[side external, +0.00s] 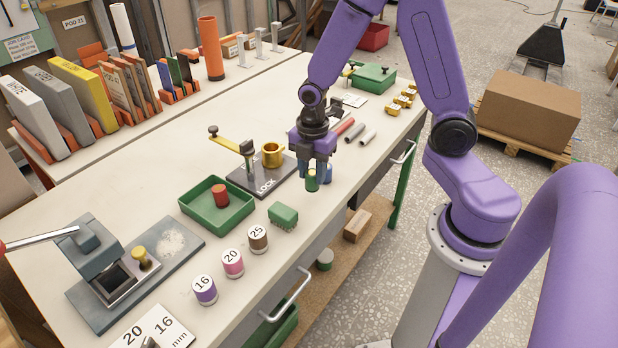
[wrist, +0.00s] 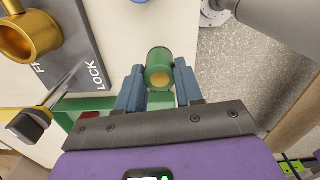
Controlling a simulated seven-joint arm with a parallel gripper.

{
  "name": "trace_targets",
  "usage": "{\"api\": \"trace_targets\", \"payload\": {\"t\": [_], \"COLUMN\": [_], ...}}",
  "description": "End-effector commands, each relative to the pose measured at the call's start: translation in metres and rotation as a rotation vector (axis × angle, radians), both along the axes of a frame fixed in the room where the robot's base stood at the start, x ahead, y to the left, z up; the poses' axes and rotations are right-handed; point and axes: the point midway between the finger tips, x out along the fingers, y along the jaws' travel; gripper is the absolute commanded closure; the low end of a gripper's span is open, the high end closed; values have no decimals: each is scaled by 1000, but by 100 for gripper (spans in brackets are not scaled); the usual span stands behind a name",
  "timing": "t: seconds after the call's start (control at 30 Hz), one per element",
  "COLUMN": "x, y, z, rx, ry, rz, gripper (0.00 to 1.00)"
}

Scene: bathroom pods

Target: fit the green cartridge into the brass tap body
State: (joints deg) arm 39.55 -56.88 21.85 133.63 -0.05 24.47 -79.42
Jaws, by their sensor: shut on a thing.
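The green cartridge (side external: 312,181), with a brass-coloured round end showing in the wrist view (wrist: 159,77), is held between the two blue fingers of my gripper (wrist: 159,90). My gripper (side external: 314,172) is shut on it, near the front edge of the bench. The brass tap body (side external: 272,158) stands open end up on a dark plate (side external: 262,192) marked LOCK, just left of my gripper. The tap body also shows at the upper left of the wrist view (wrist: 18,42). The cartridge is beside the tap body, apart from it. Its lower end is hard to make out.
A yellow lever (side external: 232,144) with a dark knob stands left of the tap body. A green tray (side external: 217,222) holds a red cartridge (side external: 220,196). A green block (side external: 283,214), numbered pots (side external: 232,263) and a press (side external: 95,265) are nearer. Grey and red rods (side external: 356,129) lie behind my gripper.

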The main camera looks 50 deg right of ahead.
Motion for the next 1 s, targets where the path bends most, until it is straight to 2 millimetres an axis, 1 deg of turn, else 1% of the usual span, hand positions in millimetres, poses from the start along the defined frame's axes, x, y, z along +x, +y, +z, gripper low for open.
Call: {"api": "trace_targets", "payload": {"t": [0.03, 0.1, 0.37, 0.5, 0.7, 1.0], "x": [-6, -14, -42, -64, -90, -115], "y": [1, 1, 1, 2, 1, 2], "z": [8, 18, 52, 60, 71, 81], "rx": [2, 2, 2, 2, 1, 1], "ry": [-6, -6, -7, -5, -4, -3], "rz": [2, 2, 2, 3, 4, 3], "gripper": [95, 95, 95, 95, 95, 95]}}
